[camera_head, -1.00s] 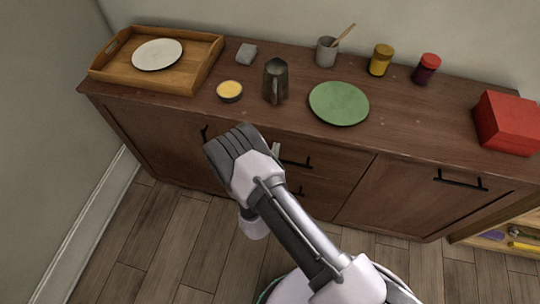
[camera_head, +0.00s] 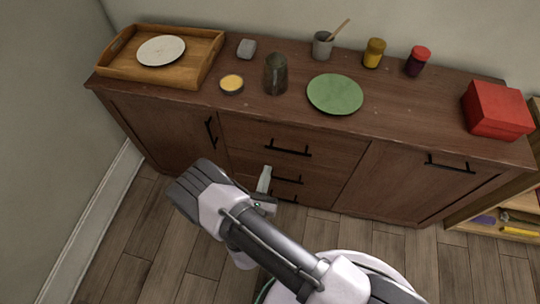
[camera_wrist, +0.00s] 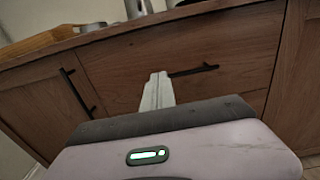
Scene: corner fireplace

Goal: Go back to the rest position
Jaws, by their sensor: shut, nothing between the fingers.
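My gripper (camera_head: 265,178) is in front of the sideboard's drawers, below the level of its top. In the wrist view my gripper (camera_wrist: 157,92) shows as two pale fingers pressed together with nothing between them. They point toward the drawer front and overlap the near end of a black handle in the picture. Whether they touch the drawer cannot be told. The wooden sideboard (camera_head: 300,115) stands against the wall with its doors and drawers shut.
A low shelf (camera_head: 500,225) stands at right. Floor (camera_head: 130,240) at left is clear.

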